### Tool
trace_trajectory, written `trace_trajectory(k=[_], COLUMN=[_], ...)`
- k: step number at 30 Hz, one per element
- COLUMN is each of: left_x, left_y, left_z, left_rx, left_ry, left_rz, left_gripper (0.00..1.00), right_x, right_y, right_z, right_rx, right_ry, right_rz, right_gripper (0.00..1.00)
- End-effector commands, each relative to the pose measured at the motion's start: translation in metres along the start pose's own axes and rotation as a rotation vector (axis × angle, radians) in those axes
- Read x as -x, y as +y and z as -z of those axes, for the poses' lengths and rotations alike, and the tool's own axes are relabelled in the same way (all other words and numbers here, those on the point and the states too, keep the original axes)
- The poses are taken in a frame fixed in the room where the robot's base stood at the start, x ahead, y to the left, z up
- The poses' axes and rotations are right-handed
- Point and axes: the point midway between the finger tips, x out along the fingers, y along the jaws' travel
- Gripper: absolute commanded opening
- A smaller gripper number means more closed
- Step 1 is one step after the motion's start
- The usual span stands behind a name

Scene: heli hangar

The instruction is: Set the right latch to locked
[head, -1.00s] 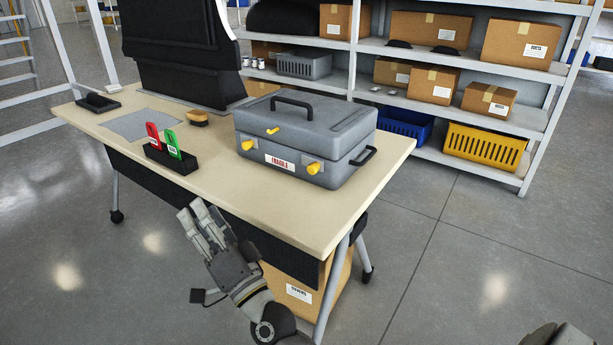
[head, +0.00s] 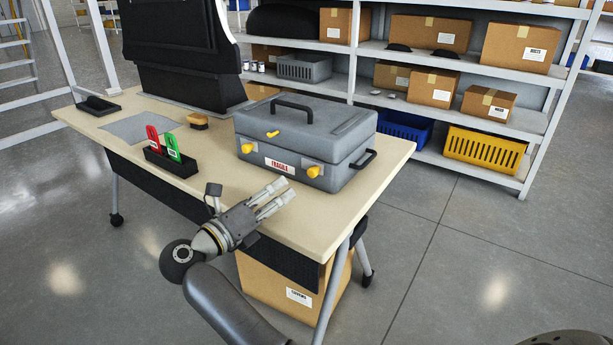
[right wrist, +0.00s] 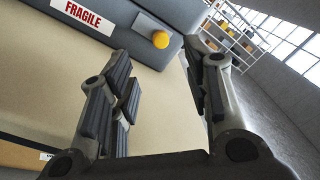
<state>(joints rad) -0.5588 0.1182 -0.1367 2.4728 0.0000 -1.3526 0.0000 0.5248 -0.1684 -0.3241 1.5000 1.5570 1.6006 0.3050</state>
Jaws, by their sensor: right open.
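A closed grey case (head: 345,135) stands on the table, with a black handle on its lid. Its right latch (head: 313,172) is a yellow knob on the front face, right of the FRAGILE label; it also shows in the right wrist view (right wrist: 161,40). The left latch (head: 246,147) is a similar yellow knob, and a small yellow piece (head: 273,133) sits on the lid's front edge. My right gripper (head: 286,188) is open and empty in front of the case, below and left of the right latch, not touching it. My left gripper is out of view.
The beige table (head: 370,190) has free room in front of the case. A black holder (head: 172,163) with a red and a green tag stands left, near a brush (head: 197,121). Shelves (head: 520,125) with boxes stand behind. A cardboard box (head: 275,288) is under the table.

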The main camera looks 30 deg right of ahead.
Motion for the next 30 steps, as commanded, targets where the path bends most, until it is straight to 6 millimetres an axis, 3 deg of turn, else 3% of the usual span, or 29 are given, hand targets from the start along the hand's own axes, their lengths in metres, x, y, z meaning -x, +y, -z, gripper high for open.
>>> trace_trajectory(k=[5, 21, 30], left_x=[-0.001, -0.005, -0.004], left_y=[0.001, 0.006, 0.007], left_z=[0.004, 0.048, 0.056], left_rx=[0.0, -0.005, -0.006], left_ry=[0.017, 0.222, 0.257], left_rz=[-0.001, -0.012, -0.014], left_gripper=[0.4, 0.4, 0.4], right_x=[-0.007, -0.096, -0.108], right_y=[0.001, 0.001, 0.001], right_z=[0.004, 0.006, 0.006], right_rx=[-0.004, -0.003, -0.004], right_ry=[0.029, 0.027, 0.027], right_rz=[-0.002, 0.0, -0.003], right_gripper=[0.44, 0.44, 0.44])
